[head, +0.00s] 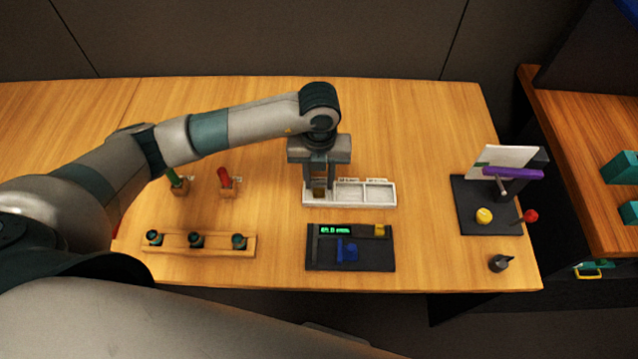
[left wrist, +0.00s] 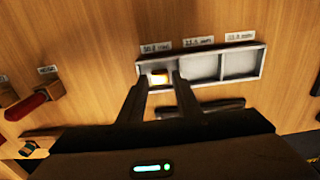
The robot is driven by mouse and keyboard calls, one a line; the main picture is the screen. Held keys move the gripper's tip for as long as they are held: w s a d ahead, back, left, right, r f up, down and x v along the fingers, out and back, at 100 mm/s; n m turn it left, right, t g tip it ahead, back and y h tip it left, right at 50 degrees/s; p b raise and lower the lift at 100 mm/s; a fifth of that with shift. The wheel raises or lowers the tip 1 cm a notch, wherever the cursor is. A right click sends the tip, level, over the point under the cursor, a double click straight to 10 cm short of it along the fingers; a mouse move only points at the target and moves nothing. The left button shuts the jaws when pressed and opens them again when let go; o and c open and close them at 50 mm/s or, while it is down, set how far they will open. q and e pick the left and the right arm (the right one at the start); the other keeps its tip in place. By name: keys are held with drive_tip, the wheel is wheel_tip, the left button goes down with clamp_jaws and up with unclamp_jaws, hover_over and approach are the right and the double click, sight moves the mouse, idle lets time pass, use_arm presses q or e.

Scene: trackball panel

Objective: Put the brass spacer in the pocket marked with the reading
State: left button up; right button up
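The white tray (head: 350,204) has three pockets in a row, with a small label above each; it also shows in the left wrist view (left wrist: 222,79). The brass spacer (left wrist: 160,77) is at the left pocket, apparently inside it, and shows small and dark in the head view (head: 319,193). My left gripper (left wrist: 160,78) points down over that pocket. Its fingers stand on either side of the spacer with small gaps, so it looks open. The black gauge (head: 350,258) in front of the tray has a green display (head: 335,230), too small to read surely. My right gripper is out of view.
A wooden rack (head: 200,244) with dark round pieces is at the front left. Green-handled (head: 176,182) and red-handled (head: 225,180) holders stand behind it. A dark trackball panel (head: 486,205) with yellow ball is on the right, with a dark knob (head: 500,263) in front.

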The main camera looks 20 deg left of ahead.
sight(319, 188)
use_arm(q)
wheel_tip(319, 188, up, 9)
drive_tip(key=b, duration=0.2)
drive_tip(key=shift+r, duration=0.2)
idle(0.6)
